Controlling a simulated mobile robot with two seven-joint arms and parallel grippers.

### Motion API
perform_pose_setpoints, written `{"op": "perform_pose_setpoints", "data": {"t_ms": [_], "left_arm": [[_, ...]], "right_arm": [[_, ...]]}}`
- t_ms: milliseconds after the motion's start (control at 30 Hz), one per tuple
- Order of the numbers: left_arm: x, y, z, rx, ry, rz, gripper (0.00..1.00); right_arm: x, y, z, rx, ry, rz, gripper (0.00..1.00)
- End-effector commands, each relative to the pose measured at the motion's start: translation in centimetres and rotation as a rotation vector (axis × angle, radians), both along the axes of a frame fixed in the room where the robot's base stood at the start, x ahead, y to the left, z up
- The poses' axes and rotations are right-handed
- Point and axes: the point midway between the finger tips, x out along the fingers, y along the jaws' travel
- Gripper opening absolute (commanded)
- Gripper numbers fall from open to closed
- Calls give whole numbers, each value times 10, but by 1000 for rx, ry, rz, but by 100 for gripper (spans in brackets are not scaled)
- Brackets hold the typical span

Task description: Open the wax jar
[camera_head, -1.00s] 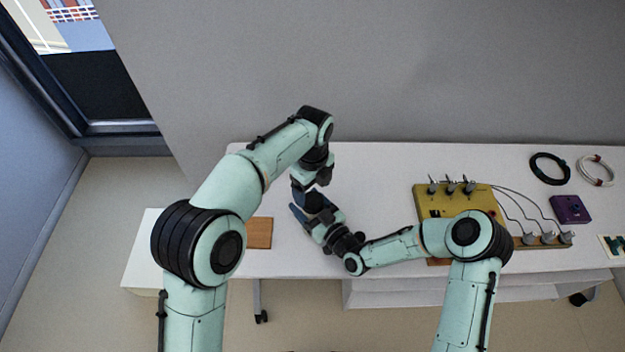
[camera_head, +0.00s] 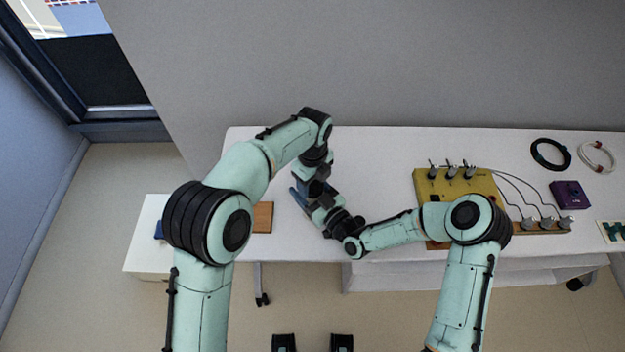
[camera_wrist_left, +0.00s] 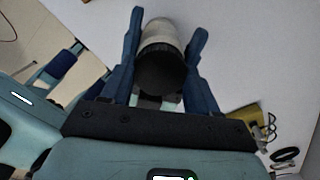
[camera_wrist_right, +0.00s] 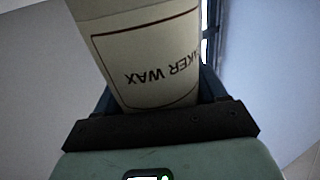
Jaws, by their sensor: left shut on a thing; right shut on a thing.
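The wax jar shows in the left wrist view as a cream cylinder (camera_wrist_left: 166,33) with a dark ribbed lid (camera_wrist_left: 160,72) facing the camera. My left gripper (camera_head: 313,180) comes from above and is shut on the lid end, one blue finger on each side. In the right wrist view the jar body (camera_wrist_right: 145,55) carries a label ending in "AKER WAX", upside down. My right gripper (camera_head: 305,197) is shut on this body from the side. In the head view the grippers meet and largely hide the jar. I cannot tell whether the lid has turned.
The white table (camera_head: 375,160) is bare behind the grippers. To the right stand a yellow box (camera_head: 440,205) with leads, a purple box (camera_head: 570,194), a black coil (camera_head: 550,154) and a white coil (camera_head: 598,156). A brown board (camera_head: 262,217) lies at left.

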Motion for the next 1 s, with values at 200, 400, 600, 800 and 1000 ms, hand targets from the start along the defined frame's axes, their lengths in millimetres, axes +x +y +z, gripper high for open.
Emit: {"op": "perform_pose_setpoints", "data": {"t_ms": [200,400,600,800,1000], "left_arm": [[0,0,0,0,0,188,23],[0,0,1,1,-1,502,23],[0,0,1,0,-1,599,23],[0,0,1,0,-1,596,23],[0,0,1,0,-1,595,85]], "right_arm": [[0,-1,-1,-2,1,-1,0],[0,-1,-1,-2,1,-1,0],[0,-1,-1,-2,1,-1,0],[0,-1,-1,-2,1,-1,0],[0,-1,-1,-2,1,-1,0]]}}
